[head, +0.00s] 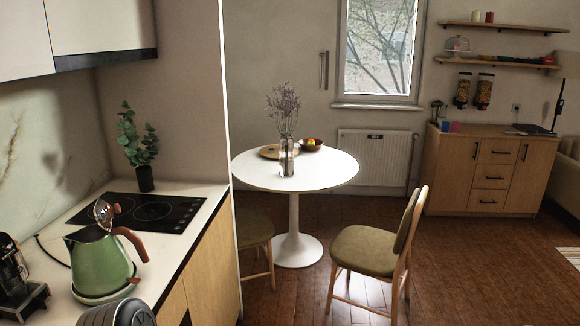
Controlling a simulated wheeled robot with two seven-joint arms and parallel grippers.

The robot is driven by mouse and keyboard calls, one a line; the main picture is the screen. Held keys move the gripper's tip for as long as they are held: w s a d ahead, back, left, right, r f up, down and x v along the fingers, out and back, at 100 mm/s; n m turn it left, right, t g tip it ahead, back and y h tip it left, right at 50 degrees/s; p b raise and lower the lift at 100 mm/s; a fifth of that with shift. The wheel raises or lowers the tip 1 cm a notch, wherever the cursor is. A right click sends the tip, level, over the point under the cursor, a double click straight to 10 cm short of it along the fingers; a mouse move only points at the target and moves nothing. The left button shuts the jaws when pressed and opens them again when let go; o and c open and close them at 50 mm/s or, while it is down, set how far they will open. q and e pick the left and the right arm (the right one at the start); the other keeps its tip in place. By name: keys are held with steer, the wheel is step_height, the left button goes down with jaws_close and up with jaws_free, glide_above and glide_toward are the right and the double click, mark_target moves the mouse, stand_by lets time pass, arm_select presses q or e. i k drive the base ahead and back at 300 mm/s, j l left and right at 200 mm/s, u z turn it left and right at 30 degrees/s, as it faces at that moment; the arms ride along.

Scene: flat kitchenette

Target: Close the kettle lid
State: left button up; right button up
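The green kettle (101,266) stands on the white counter at the lower left. Its brown handle (134,243) points to the right and its spout to the left. The kettle lid (103,212) is open: it stands tilted up above the kettle's top, with its shiny inner face showing and a brown part beside it. Neither of my grippers can be made out in the head view, and nothing is seen touching the lid.
A dark grey rounded object (116,314), cut off by the bottom edge, is in front of the kettle; I cannot tell what it is. A black appliance (14,280) stands left of the kettle. Behind are a black cooktop (150,211) and a plant vase (145,178).

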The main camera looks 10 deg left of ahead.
mark_target(104, 214)
steer(key=u, duration=1.3)
